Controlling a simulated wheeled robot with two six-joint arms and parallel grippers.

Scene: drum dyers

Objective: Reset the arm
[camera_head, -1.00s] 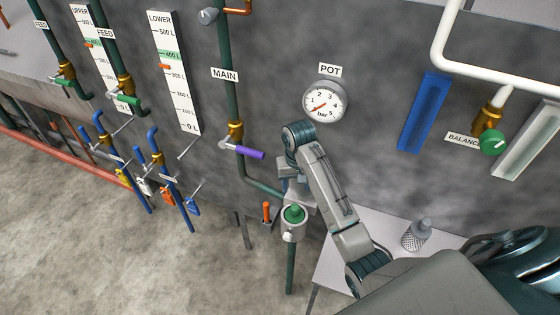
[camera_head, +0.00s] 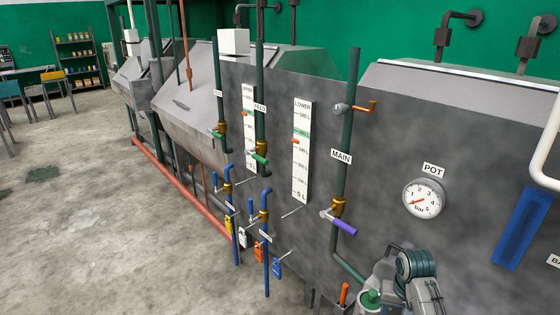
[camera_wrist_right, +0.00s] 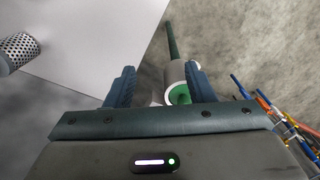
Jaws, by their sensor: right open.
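My right arm shows at the lower right of the head view, its wrist beside the green knob (camera_head: 371,297) at the panel's foot. In the right wrist view my right gripper (camera_wrist_right: 160,90) has its two dark fingers spread, with nothing held between them. The green knob with its pale housing (camera_wrist_right: 178,93) shows beyond the fingers, close to the right one; I cannot tell whether they touch. My left gripper is not in view.
The grey panel carries a purple-handled MAIN valve (camera_head: 340,224), a POT gauge (camera_head: 424,198) and a LOWER level scale (camera_head: 302,150). An orange handle (camera_head: 344,293) stands left of the knob. A perforated metal cylinder (camera_wrist_right: 17,53) lies on a white surface (camera_wrist_right: 90,40). Open floor (camera_head: 90,215) lies left.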

